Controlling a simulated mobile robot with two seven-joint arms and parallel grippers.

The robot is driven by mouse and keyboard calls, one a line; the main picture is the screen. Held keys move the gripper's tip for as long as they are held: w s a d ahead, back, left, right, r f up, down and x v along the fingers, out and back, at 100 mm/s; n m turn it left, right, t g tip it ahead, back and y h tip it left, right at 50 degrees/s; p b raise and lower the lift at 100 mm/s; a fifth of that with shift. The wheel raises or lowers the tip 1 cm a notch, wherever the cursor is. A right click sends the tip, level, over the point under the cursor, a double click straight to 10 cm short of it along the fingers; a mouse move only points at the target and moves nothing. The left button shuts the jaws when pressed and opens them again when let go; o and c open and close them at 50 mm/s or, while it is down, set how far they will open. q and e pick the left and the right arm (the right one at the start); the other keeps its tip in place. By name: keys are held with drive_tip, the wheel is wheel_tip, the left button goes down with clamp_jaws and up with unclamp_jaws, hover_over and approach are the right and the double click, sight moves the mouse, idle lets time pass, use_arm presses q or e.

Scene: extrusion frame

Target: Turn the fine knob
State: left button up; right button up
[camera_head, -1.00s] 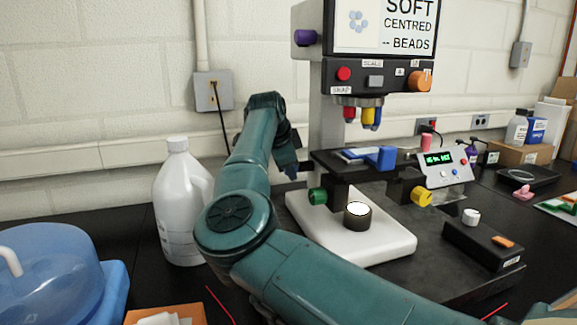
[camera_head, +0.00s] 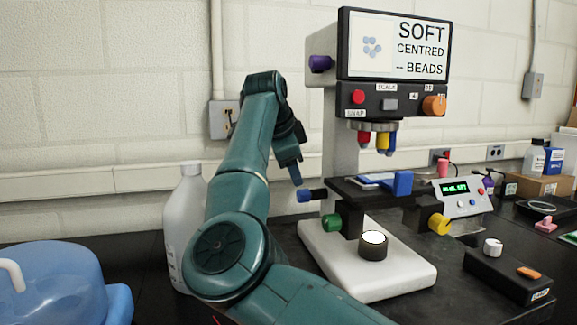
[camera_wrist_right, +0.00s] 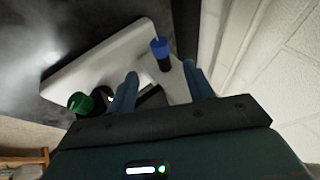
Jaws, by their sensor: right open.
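A microscope-like stand (camera_head: 346,120) with a display screen carries several coloured knobs. A blue knob (camera_head: 304,195) on a black shaft sticks out at the left of its dark stage, with a green knob (camera_head: 331,224) below and a yellow knob (camera_head: 439,224) on the right. Which one is the fine knob I cannot read. My right gripper (camera_head: 294,172) is open and empty, just above and left of the blue knob. In the right wrist view the open fingers (camera_wrist_right: 163,88) have the blue knob (camera_wrist_right: 160,48) beyond and between them; the green knob (camera_wrist_right: 81,103) is at the left. My left gripper is out of view.
A white jug (camera_head: 186,222) stands behind my right arm, and a blue-lidded container (camera_head: 50,280) is at the front left. A small readout box (camera_head: 463,195) and a black box (camera_head: 505,272) with a white knob are at the right. The wall (camera_head: 110,90) is close behind.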

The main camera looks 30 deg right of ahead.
drive_tip(key=shift+v, duration=1.7)
drive_tip(key=shift+f, duration=0.1)
idle(1.3)
